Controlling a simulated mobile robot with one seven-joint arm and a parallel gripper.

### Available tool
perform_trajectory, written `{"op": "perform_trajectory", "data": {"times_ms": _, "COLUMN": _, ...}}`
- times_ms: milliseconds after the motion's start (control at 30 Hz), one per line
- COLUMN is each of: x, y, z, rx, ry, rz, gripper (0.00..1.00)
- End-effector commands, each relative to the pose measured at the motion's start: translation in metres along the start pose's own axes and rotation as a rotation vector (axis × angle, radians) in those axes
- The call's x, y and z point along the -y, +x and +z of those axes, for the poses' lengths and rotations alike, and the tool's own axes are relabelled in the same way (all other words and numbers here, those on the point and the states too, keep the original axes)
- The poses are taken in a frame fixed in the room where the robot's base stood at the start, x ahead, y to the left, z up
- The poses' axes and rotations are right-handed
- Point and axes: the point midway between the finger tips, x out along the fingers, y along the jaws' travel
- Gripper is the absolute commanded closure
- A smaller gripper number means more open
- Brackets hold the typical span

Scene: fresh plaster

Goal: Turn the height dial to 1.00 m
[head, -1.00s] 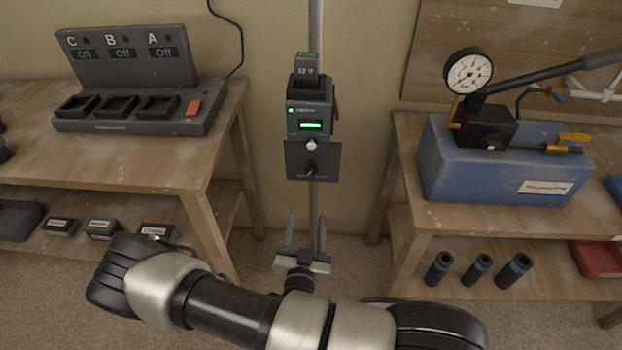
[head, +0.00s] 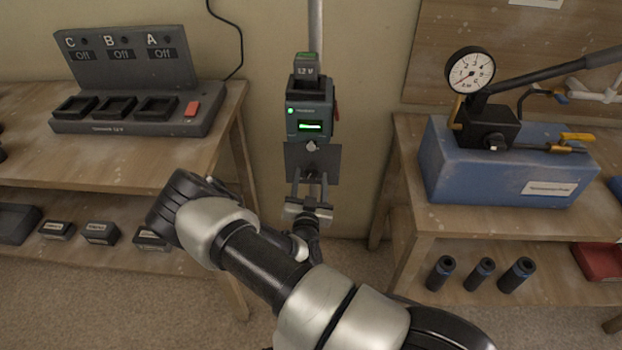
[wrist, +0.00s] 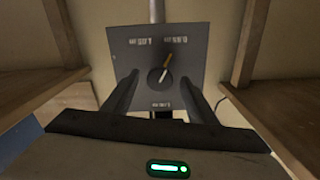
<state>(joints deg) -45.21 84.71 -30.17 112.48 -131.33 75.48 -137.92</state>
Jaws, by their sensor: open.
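The height dial (wrist: 159,76) is a dark round knob with a pale pointer on a square dark plate, seen in the wrist view. Its pointer tilts up and to the right, toward the upper right label; the labels are too blurred to read surely. The plate (head: 329,162) hangs on a vertical pole under the laser unit (head: 307,120) in the head view. My gripper (head: 311,184) is open in front of the plate's lower part. In the wrist view my gripper (wrist: 158,90) has a finger on each side of the dial, apart from it.
A wooden bench at left carries a charger (head: 135,115) with empty bays. A bench at right carries a blue pump (head: 490,165) with a gauge and long lever. Several dark sockets stand on its lower shelf. The pole stands in the gap between the benches.

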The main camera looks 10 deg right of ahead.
Motion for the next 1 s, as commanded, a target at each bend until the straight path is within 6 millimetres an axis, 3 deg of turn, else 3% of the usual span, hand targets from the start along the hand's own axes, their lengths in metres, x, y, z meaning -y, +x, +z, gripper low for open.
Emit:
{"op": "perform_trajectory", "data": {"times_ms": 400, "x": 0.0001, "y": 0.0101, "z": -0.0005, "rx": -0.001, "ry": 0.0, "rz": 0.0, "gripper": 0.47}}
{"op": "perform_trajectory", "data": {"times_ms": 667, "x": 0.0001, "y": 0.0099, "z": -0.0004, "rx": -0.001, "ry": 0.0, "rz": 0.0, "gripper": 0.89}}
{"op": "perform_trajectory", "data": {"times_ms": 1000, "x": 0.0006, "y": 0.0097, "z": -0.0014, "rx": 0.0, "ry": 0.05, "rz": -0.001, "gripper": 0.89}}
